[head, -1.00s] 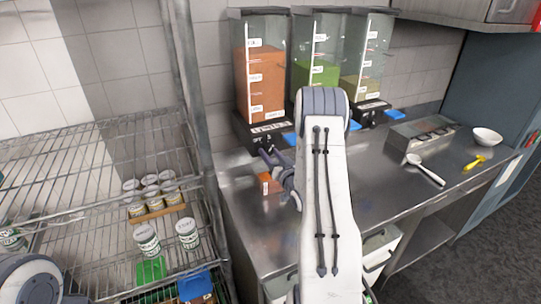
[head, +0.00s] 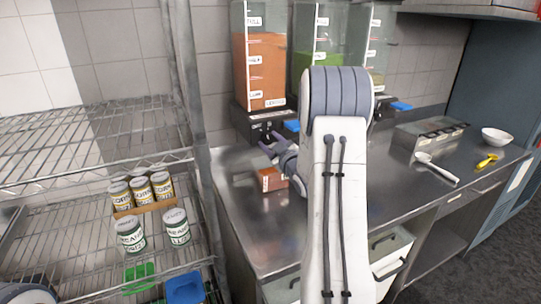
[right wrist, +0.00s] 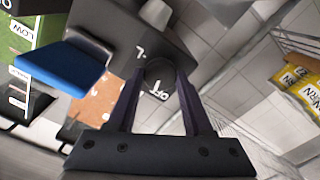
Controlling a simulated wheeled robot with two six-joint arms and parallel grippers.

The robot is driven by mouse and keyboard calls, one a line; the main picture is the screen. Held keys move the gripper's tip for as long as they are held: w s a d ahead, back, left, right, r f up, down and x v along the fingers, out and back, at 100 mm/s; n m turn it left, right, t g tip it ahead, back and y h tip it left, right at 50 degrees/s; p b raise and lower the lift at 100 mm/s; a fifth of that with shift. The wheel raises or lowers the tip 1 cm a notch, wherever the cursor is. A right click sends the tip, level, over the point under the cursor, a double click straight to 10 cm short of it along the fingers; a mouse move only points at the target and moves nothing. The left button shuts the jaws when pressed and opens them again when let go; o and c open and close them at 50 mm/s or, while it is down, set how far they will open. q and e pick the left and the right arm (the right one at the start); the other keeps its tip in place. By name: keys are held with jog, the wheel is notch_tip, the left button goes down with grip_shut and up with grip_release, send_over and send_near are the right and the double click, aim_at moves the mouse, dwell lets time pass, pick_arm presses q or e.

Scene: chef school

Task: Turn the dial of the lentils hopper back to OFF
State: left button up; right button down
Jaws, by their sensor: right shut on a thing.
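The lentils hopper (head: 262,70) stands at the back left of the counter, full of orange-red grains, with a label low on its front. Its dark base (head: 255,118) carries the controls. My right gripper (head: 270,145) is at the front of that base. In the right wrist view, my right gripper's two fingers (right wrist: 158,90) are shut on the round dark dial (right wrist: 160,73), one on each side. My left gripper is not in view.
Hoppers with green (head: 315,62) and tan contents stand to the right, partly behind my arm. A wire rack (head: 95,160) with cans (head: 130,233) is at left. The counter's right part holds a bowl (head: 497,137) and spoons.

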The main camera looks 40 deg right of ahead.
jog(key=shift+f+n+b, duration=0.1)
jog(key=shift+n+b, duration=1.4)
jog(key=shift+b, duration=0.5)
jog(key=shift+c, duration=1.5)
grip_release()
jog(key=b+v, duration=0.2)
jog(key=v, duration=0.8)
jog(key=shift+s, duration=0.25)
